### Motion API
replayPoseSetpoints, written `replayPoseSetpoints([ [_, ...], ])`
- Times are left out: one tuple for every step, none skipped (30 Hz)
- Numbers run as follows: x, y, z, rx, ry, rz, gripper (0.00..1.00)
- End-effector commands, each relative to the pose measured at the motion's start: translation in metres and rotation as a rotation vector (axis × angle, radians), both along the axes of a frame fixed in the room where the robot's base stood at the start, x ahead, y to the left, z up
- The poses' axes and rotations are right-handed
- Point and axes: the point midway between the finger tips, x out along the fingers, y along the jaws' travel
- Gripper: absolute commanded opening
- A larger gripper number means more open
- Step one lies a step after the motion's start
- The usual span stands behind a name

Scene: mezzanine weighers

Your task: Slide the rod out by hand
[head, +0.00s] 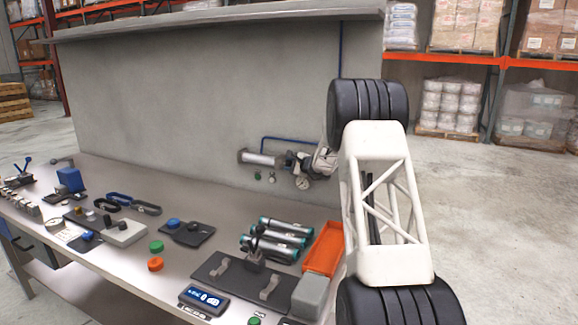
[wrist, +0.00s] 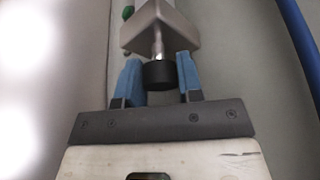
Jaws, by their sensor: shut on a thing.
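A silver cylinder (head: 260,159) is mounted low on the grey back panel in the head view. In the wrist view its square metal end block (wrist: 158,30) faces me. A short, shiny rod (wrist: 158,52) sticks out of the block and ends in a black knob (wrist: 158,76). My gripper (wrist: 158,68) has its blue fingers on either side of the knob and is shut on it. It also shows in the head view, to the right of the cylinder, where its fingertips are too small to make out.
A blue hose (head: 290,139) runs above the cylinder. The bench (head: 222,262) below carries dark cylinders (head: 285,231), an orange tray (head: 325,250) and a blue-screen display (head: 204,299). Open floor lies to the right.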

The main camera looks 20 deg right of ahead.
Motion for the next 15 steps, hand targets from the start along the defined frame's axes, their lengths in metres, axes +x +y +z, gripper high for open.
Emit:
replayPoseSetpoints([
  [-0.003,-0.003,0.0,0.0,0.0,-0.001,0.0],
  [-0.005,-0.005,0.0,0.0,0.0,-0.001,0.0],
  [-0.008,-0.009,0.0,-0.001,0.001,-0.002,0.0],
  [-0.011,-0.012,0.0,-0.001,0.001,-0.002,0.0],
  [-0.014,-0.015,0.0,-0.001,0.001,-0.002,0.0],
  [-0.018,-0.02,0.0,-0.001,0.0,-0.002,0.0],
  [-0.022,-0.024,0.001,-0.001,0.0,-0.002,0.0],
  [-0.026,-0.027,0.0,-0.001,0.0,-0.002,0.0],
  [-0.031,-0.032,0.0,-0.001,0.0,-0.002,0.0],
  [-0.035,-0.036,0.0,-0.001,0.0,-0.003,0.0],
  [-0.039,-0.04,0.0,-0.001,0.0,-0.003,0.0],
  [-0.044,-0.045,0.001,-0.001,0.0,-0.004,0.0],
  [-0.047,-0.049,0.0,0.0,0.001,-0.003,0.0],
  [-0.05,-0.052,-0.001,0.0,0.0,-0.002,0.0],
  [-0.054,-0.055,0.0,0.0,0.001,-0.002,0.0],
])
